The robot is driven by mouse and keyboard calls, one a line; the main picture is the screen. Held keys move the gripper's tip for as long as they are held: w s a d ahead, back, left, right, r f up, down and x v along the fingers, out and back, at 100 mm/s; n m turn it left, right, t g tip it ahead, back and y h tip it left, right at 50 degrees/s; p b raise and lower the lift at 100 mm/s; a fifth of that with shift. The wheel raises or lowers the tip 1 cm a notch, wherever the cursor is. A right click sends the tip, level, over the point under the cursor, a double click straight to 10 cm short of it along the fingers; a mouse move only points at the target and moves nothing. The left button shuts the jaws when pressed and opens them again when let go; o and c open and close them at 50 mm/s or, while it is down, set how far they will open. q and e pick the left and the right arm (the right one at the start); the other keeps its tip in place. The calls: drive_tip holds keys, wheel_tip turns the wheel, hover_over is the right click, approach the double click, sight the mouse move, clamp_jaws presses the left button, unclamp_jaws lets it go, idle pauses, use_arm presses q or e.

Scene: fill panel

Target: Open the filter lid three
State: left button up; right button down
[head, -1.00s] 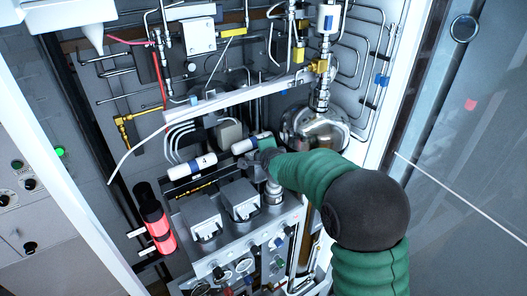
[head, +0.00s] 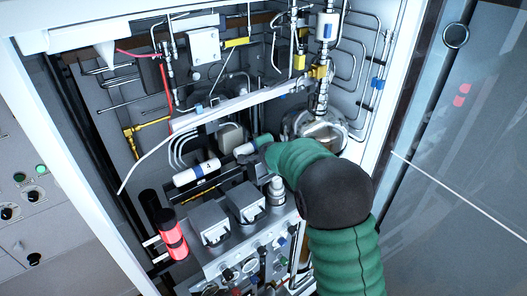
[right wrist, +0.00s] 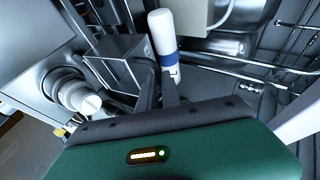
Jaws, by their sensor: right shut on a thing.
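A white cylinder with a blue band (head: 244,150) lies in the middle of the open panel. My right gripper (head: 262,145) comes from the right and is shut at its near end. In the right wrist view the white cylinder (right wrist: 161,32) points away from my fingers (right wrist: 168,84), its blue band close to the fingertips; the exact contact is partly hidden. A second, similar white cylinder (head: 196,173) with a dark mark lies to its left. No number three is readable. My left gripper is not in view.
Two grey boxes (head: 209,223) stand in front of the cylinders, with knobs and gauges below. A white bar (head: 235,105) crosses behind. Pipes and a shiny round vessel (head: 318,128) crowd the back right.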

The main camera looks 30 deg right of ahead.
drive_tip(key=c, duration=1.6)
unclamp_jaws()
drive_tip(key=shift+w+d+r, duration=0.1)
drive_tip(key=shift+w+r, duration=0.25)
drive_tip(key=shift+r, duration=0.25)
drive_tip(key=shift+o, duration=0.3)
drive_tip(key=shift+f, duration=0.15)
drive_tip(key=shift+f, duration=0.15)
drive_tip(key=shift+s, duration=0.1)
drive_tip(key=p+v, duration=0.5)
drive_tip(key=v, duration=1.1)
drive_tip(key=shift+a+p, duration=0.2)
drive_tip(key=shift+p, duration=0.2)
drive_tip(key=shift+s, duration=0.15)
